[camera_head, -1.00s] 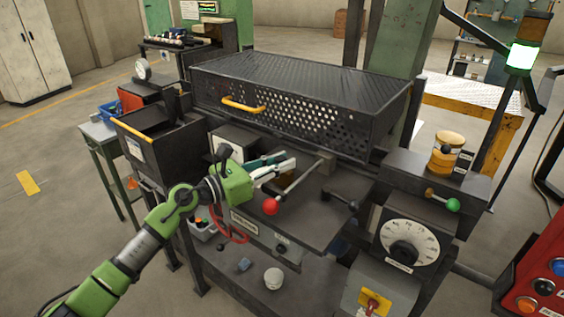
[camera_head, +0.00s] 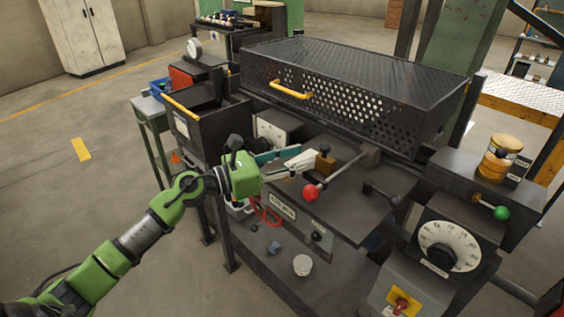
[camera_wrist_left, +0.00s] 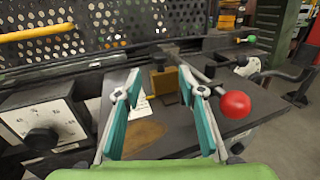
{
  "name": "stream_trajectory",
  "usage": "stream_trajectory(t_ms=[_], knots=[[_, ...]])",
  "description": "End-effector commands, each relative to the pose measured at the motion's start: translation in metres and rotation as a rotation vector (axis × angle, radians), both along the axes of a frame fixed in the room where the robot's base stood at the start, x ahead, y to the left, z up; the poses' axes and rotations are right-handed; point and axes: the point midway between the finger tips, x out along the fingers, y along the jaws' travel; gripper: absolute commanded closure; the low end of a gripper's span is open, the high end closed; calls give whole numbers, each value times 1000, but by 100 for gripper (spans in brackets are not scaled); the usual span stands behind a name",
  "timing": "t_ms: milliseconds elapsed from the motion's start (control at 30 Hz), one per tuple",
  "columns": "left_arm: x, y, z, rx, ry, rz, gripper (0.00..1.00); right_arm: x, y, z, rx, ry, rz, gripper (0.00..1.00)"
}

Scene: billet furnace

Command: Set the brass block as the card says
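The brass block (camera_head: 325,161), with a dark knob on top, stands on the dark bench top (camera_head: 345,205) behind the red-balled lever (camera_head: 340,174). In the left wrist view the block (camera_wrist_left: 166,84) shows ahead, between and beyond the fingertips. My left gripper (camera_head: 296,155) is to the left of the block, open and empty; both teal-padded fingers are spread in the wrist view (camera_wrist_left: 159,78). A white paper (camera_wrist_left: 143,104) lies partly behind the left finger; its text is unreadable. I cannot tell whether it is the card. My right gripper is not in view.
A perforated black guard (camera_head: 360,95) with a yellow handle stands behind. A dial box (camera_head: 438,246) and green-knobbed lever (camera_head: 498,212) are at right. The red ball (camera_wrist_left: 235,104) is close to my right finger in the wrist view.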

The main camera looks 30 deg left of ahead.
Motion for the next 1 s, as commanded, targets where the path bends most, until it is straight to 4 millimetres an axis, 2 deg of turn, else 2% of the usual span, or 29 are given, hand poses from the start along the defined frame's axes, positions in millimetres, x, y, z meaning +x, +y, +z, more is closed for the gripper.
stream_trajectory(t_ms=[133, 333, 1000], knots=[[-17, 13, -1, 1, 2, 1, 63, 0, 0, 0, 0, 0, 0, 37], [-30, 24, 0, 0, 0, 1, 63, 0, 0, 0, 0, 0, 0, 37], [-33, 26, 0, 1, -1, 1, 63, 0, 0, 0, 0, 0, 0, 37]])
